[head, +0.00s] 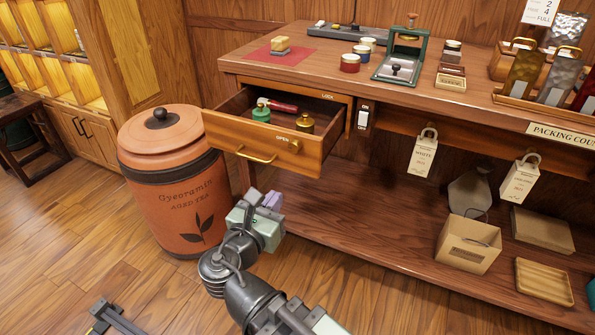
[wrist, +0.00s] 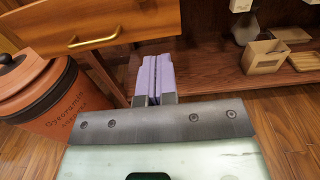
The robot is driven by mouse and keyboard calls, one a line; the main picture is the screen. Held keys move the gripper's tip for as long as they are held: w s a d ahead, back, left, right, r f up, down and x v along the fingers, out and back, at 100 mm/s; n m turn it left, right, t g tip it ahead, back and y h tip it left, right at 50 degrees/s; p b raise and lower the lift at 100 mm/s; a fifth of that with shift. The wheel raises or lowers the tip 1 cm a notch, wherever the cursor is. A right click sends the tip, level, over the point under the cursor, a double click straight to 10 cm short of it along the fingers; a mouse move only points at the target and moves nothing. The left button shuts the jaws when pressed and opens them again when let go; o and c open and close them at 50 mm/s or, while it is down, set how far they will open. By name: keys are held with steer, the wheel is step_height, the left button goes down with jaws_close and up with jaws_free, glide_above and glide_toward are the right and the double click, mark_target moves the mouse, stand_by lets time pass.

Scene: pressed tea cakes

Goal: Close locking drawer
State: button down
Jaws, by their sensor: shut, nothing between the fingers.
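The wooden drawer (head: 265,150) stands pulled out of the counter in the head view, with a brass bar handle and a round brass knob beside an "OPEN" label on its front. Inside lie a green-lidded jar (head: 261,114), a brass-coloured weight or pot (head: 305,123) and a dark red item (head: 279,106). My gripper (head: 271,201) is below the drawer front, apart from it, with its purple fingers shut and empty. In the wrist view the fingers (wrist: 153,76) are together, right of the brass handle (wrist: 95,38) on the drawer front (wrist: 100,18).
A large terracotta tea jar (head: 180,205) stands on the floor just left of the drawer. The counter (head: 300,70) holds tins, a press and a red cloth. A lower shelf (head: 340,215) carries a box (head: 468,244) and tray at right. Floor in front is mostly clear.

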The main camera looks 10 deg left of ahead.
mark_target(307, 157)
steer(key=x, duration=1.4)
